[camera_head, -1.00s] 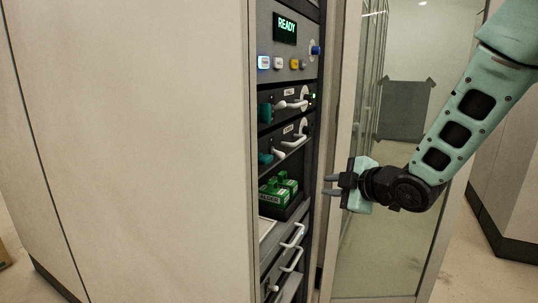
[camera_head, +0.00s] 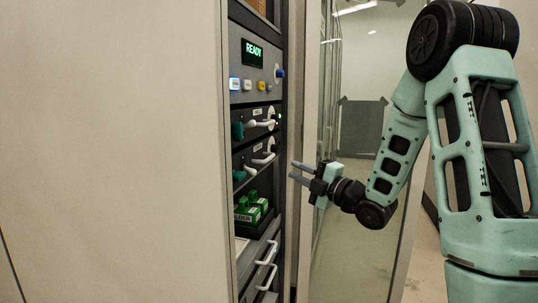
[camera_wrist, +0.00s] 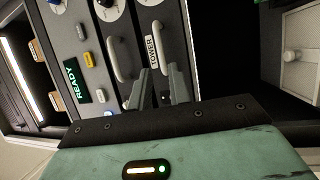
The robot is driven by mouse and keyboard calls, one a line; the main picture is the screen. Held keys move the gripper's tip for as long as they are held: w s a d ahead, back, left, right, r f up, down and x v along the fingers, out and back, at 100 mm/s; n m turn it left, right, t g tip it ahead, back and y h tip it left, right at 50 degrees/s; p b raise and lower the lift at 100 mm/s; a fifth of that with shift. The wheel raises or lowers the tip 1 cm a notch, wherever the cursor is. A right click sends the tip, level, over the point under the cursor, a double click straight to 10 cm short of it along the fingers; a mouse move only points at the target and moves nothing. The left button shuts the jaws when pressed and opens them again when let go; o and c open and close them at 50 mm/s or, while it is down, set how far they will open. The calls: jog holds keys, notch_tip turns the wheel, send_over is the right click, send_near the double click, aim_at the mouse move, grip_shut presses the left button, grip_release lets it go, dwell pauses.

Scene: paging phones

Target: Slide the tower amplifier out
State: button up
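The tower amplifier (camera_wrist: 152,70) is a dark unit whose white label reads TOWER in the wrist view, with a pale curved handle (camera_wrist: 164,45). It appears to be the lower of two handled units in the rack, and it also shows in the head view (camera_head: 243,161). My gripper (camera_head: 291,171) is open and empty, in front of the rack and to the right of the unit, apart from it. In the wrist view its two fingers (camera_wrist: 158,68) are spread and point towards the tower handle. The lower end of that handle is partly hidden behind the fingers.
Above sit another handled unit (camera_head: 246,124) and a control panel (camera_head: 250,72) reading READY. Below are green blocks (camera_head: 250,208) on a shelf and units with white handles (camera_head: 266,254). A grey cabinet side (camera_head: 110,150) borders the rack left; an open glass door (camera_head: 350,255) stands right.

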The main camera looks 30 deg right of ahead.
aim_at(270, 158)
jog(key=p+x, duration=0.3)
jog(key=x, duration=0.7)
jog(key=shift+w+a, duration=0.1)
jog(key=shift+w, duration=0.1)
